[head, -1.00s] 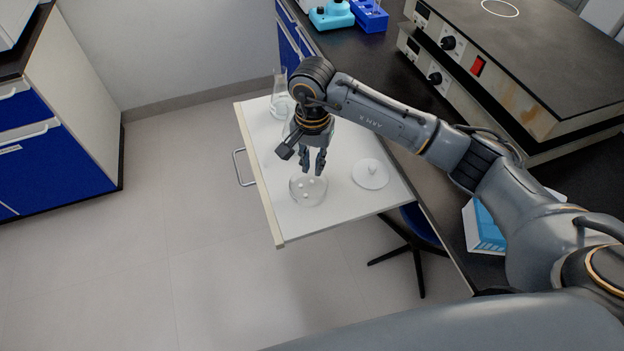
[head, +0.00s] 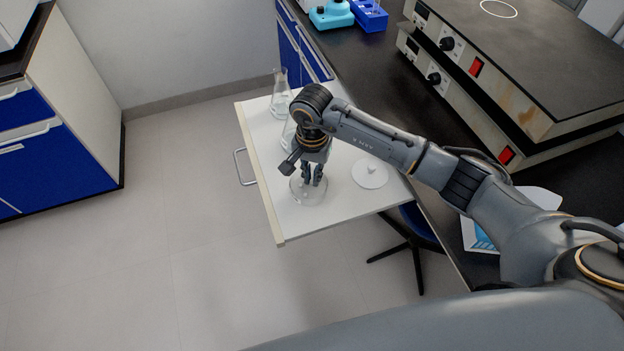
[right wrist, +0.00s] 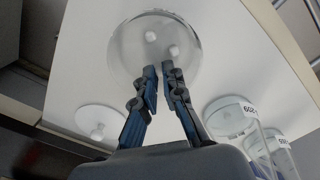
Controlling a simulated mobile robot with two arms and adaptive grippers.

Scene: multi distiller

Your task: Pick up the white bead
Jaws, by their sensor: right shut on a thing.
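A clear round dish (head: 308,199) sits on the white pull-out shelf (head: 345,206), and it also shows in the right wrist view (right wrist: 125,42). My right gripper (head: 313,184) points down into the dish. In the right wrist view its fingertips (right wrist: 160,70) are close together on a white bead (right wrist: 151,64), partly hidden by the fingers. My left gripper is not in view.
A white lid with a knob (head: 370,173) lies right of the dish. Glass flasks (head: 281,102) stand behind the gripper on the shelf. A hot-plate-like device (head: 490,75) is on the black bench at right. The shelf's front is clear.

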